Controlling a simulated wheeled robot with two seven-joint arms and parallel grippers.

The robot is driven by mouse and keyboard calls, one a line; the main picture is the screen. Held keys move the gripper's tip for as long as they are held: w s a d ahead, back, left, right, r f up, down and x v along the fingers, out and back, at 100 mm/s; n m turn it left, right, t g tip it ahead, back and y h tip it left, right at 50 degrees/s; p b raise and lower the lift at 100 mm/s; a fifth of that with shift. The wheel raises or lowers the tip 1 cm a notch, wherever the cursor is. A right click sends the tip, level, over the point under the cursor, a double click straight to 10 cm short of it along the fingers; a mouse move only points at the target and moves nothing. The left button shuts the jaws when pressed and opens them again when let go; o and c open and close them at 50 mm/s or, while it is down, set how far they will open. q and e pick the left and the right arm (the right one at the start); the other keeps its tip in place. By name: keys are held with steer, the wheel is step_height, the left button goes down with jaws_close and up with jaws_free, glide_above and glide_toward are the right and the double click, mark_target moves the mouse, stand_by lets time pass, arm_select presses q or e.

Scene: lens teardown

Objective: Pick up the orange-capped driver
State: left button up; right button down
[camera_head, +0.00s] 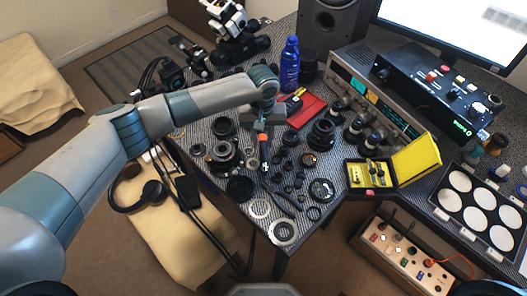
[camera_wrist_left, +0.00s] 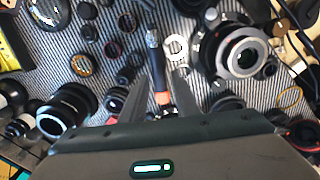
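The orange-capped driver (camera_wrist_left: 154,52) lies on the grey ribbed mat, with its orange cap (camera_wrist_left: 162,98) nearest my gripper and its dark shaft pointing away. In the head view the orange cap (camera_head: 262,137) shows just below my left gripper (camera_head: 262,122). In the left wrist view my left gripper (camera_wrist_left: 157,88) is open, with one finger on each side of the capped end. I cannot tell whether either finger touches it, and the gripper's body hides the near end. My right gripper is not in view.
Lens barrels and rings (camera_head: 222,152) crowd the mat around the driver. A large lens (camera_wrist_left: 238,52) stands to its right in the wrist view.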

mark_target(264, 150)
arm_select(q)
steer(key=shift+f+p, duration=0.35)
steer(key=shift+f, duration=0.1)
steer(key=shift+w+d+f+p, duration=0.15)
steer(key=shift+f+p, duration=0.45)
steer(key=shift+f, duration=1.55)
steer(key=shift+c, duration=0.7)
jaws_close()
